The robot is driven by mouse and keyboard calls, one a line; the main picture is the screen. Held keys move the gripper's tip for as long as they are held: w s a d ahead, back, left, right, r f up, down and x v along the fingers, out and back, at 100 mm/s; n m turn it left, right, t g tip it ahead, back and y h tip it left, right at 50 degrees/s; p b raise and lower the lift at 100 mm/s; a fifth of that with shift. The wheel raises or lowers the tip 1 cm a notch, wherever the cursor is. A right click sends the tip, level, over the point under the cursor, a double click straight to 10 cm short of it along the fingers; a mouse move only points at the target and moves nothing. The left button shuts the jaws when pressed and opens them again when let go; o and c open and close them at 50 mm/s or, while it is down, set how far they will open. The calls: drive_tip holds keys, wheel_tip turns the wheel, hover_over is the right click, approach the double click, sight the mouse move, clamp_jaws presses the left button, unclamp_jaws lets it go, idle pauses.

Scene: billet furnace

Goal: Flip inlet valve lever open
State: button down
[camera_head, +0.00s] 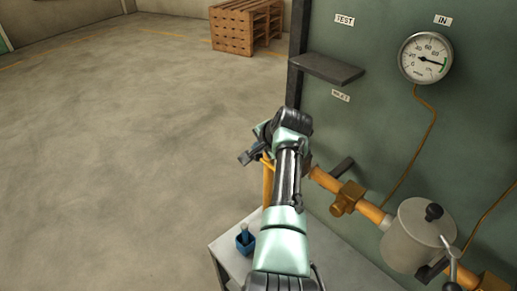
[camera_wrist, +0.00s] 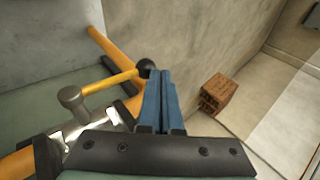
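In the wrist view, a yellow lever (camera_wrist: 110,83) runs from a grey metal stem (camera_wrist: 73,100) to a black ball knob (camera_wrist: 145,68); it appears to be the inlet valve lever. My gripper (camera_wrist: 164,78) has its two blue fingers together, with no gap or object visible between them. The fingers are just right of the knob in the picture; I cannot tell if they touch it. In the head view, my gripper (camera_head: 247,157) is at the left end of the yellow pipe (camera_head: 325,181), and my arm hides most of the valve.
A green panel carries a gauge (camera_head: 425,58), a dark shelf (camera_head: 327,69) and an inlet label (camera_head: 341,95). A grey pot (camera_head: 415,237) sits on the pipe at right. A blue cup (camera_head: 245,242) stands on a grey table (camera_head: 226,250). Wooden pallets (camera_head: 232,32) stand behind; the left floor is clear.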

drive_tip(key=shift+s+a+f, duration=0.1)
drive_tip(key=shift+f, duration=0.15)
idle(0.3)
drive_tip(key=s+r, duration=0.3)
drive_tip(key=r, duration=1.1)
drive_tip(key=shift+s+p, duration=0.3)
drive_tip(key=shift+p, duration=0.05)
